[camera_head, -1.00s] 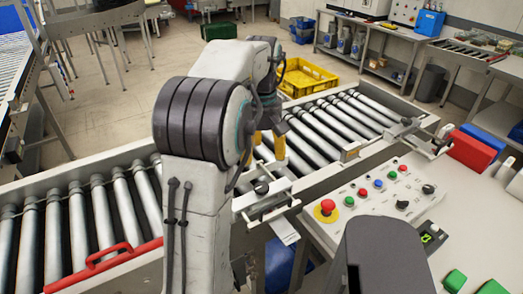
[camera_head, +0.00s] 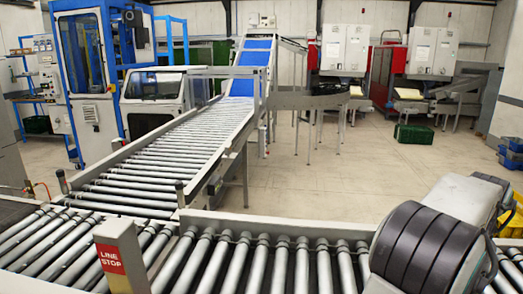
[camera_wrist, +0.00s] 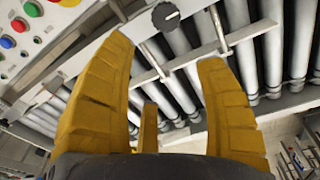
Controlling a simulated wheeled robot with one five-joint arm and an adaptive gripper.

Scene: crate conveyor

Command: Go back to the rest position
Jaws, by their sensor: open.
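Past the fingers are metal conveyor rollers (camera_wrist: 240,42), a rail with a dark knob (camera_wrist: 166,15) and the corner of a control panel (camera_wrist: 20,38) with coloured buttons at the upper left. In the head view my arm stands at the lower right, and the fingers are outside the picture or hidden.
A roller conveyor (camera_head: 185,140) runs back to a blue inclined belt (camera_head: 252,66). A front conveyor (camera_head: 262,262) crosses below, beside a post with a red LINE STOP sign (camera_head: 112,260). A green crate (camera_head: 413,134) lies on the floor. The floor (camera_head: 345,165) behind the front conveyor is largely clear.

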